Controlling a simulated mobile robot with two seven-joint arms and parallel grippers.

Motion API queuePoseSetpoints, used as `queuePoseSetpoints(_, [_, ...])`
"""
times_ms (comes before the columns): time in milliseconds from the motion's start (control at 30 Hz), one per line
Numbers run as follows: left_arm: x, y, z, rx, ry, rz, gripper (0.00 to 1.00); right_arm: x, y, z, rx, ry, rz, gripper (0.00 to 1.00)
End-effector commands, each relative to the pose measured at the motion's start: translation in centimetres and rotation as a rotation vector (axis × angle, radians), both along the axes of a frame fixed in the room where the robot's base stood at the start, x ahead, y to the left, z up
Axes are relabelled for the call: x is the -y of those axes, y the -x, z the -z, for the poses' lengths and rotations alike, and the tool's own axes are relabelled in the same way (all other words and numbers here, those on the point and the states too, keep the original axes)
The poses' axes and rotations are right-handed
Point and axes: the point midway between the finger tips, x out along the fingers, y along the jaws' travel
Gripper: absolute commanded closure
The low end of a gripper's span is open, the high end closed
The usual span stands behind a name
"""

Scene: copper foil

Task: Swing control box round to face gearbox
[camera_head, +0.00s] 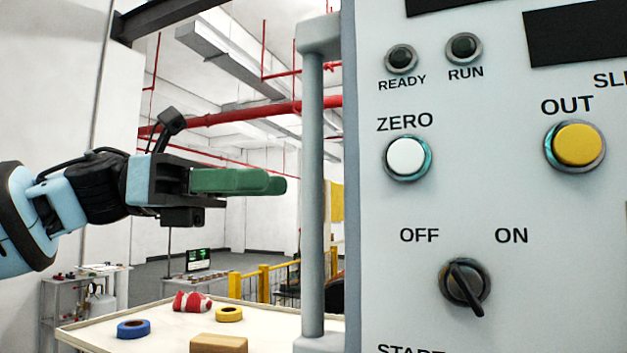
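The control box (490,205) fills the right half of the head view, very close, with its button face turned toward me. It carries a white ZERO button, a yellow OUT button, READY and RUN lamps and an OFF/ON knob. A grey vertical handle (313,190) stands along its left edge. My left gripper (278,185) is left of the handle, its green fingers pointing right at the handle, with a small gap seen between them. The fingers overlap from this side, so their opening is hidden. My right gripper is not in view. I cannot make out a gearbox.
Yellow railings (263,285) and a grey shelf (62,300) stand behind.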

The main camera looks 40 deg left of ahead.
Motion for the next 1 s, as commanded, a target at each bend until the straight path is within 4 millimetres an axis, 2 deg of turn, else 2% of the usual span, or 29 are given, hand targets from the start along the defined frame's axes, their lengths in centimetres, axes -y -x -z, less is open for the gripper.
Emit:
queuePoseSetpoints(200, [2.8,-1.3,0.1,-0.004,-0.004,0.000,0.61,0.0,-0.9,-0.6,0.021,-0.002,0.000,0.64])
queuePoseSetpoints(400, [4.8,-2.2,0.1,-0.003,-0.001,0.000,0.61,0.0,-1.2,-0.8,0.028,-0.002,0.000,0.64])
queuePoseSetpoints(600, [5.6,-2.6,0.0,-0.001,0.000,0.000,0.61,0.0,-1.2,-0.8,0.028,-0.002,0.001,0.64])
queuePoseSetpoints(833, [5.7,-2.6,0.0,0.000,0.000,0.000,0.61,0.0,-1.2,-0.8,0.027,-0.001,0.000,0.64])
queuePoseSetpoints(1000, [5.7,-2.6,0.0,0.000,0.000,0.000,0.82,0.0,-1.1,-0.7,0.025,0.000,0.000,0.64])
